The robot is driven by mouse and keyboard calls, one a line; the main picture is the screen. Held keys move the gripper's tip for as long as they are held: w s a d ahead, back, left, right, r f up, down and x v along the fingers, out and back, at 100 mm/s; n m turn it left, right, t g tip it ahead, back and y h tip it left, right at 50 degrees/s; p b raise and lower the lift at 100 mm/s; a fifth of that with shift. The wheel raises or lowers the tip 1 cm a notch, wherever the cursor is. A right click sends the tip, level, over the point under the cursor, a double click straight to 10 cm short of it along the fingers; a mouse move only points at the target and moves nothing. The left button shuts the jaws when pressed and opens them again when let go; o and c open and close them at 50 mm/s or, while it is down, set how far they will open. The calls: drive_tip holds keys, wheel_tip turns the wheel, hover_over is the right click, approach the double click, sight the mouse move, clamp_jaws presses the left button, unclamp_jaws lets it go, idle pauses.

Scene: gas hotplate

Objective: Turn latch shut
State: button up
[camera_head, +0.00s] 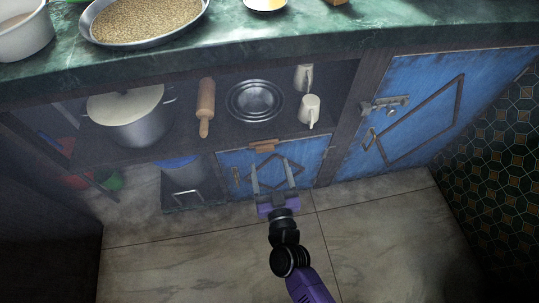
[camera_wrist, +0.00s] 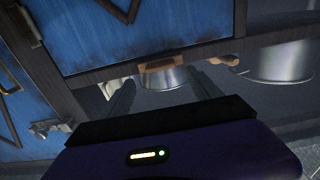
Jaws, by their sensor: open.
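A wooden turn latch (camera_head: 263,145) lies roughly level along the rail at the top of the small blue lower door (camera_head: 236,160). The door looks shut. The latch also shows in the wrist view (camera_wrist: 163,64), where the blue door (camera_wrist: 160,25) fills the upper part. My gripper (camera_head: 271,163) is in front of this door, just below the latch in the head view, with its fingers apart and empty. In the wrist view my gripper (camera_wrist: 161,78) has one finger on each side of the latch. I cannot tell whether they touch it.
A taller blue door (camera_head: 425,110) with a metal bolt (camera_head: 385,105) stands at the right. The open shelf holds a large pot (camera_head: 135,118), a rolling pin (camera_head: 206,105), metal plates (camera_head: 255,100) and cups (camera_head: 309,108). The tiled floor (camera_head: 180,260) in front is clear.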

sight(266, 151)
drive_tip(key=b+x, duration=0.1)
drive_tip(key=x, duration=0.4)
drive_tip(key=shift+b, duration=0.4)
drive_tip(key=shift+s, duration=0.1)
drive_tip(key=c, duration=1.4)
